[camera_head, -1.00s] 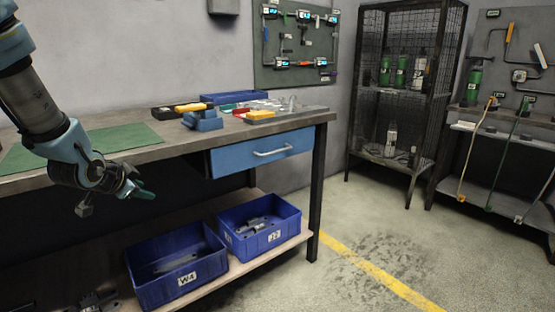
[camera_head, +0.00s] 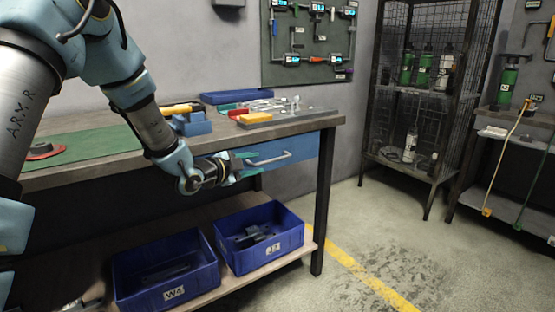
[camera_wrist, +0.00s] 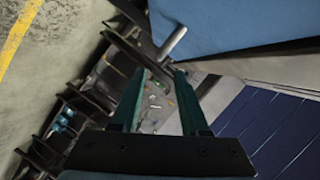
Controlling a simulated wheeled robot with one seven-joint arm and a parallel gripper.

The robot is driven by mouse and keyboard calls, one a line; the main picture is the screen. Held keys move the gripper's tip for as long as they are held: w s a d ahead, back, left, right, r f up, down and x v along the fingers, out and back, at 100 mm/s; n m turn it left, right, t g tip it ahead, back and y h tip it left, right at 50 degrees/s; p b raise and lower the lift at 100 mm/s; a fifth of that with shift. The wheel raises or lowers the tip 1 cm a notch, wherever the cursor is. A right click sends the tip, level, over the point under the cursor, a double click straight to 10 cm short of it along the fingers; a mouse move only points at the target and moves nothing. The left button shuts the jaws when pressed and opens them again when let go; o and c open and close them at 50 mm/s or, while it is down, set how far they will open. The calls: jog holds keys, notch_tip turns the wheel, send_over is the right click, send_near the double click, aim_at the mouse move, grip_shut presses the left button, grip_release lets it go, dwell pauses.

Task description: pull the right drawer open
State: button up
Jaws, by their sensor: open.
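The blue drawer (camera_head: 302,150) is under the right end of the workbench top, and its front looks flush with the bench. Its pale bar handle (camera_head: 270,160) runs across the front. My gripper (camera_head: 250,164) is at the left end of the drawer front, close to the handle. In the wrist view the two green fingers of my gripper (camera_wrist: 160,74) are spread with nothing between them. The handle (camera_wrist: 172,42) shows just beyond the fingertips, beside the blue drawer front (camera_wrist: 235,22). I see no clear contact.
Two blue bins, one at left (camera_head: 165,272) and one at right (camera_head: 258,238), stand on the lower shelf below the drawer. A bench leg (camera_head: 321,200) is at the right end. Tools and a blue tray (camera_head: 235,97) lie on top.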

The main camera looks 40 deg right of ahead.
aim_at(271, 161)
jog(key=x, duration=0.9)
jog(key=shift+d, duration=0.25)
grip_shut()
jog(key=shift+f, duration=0.1)
dwell(0.9)
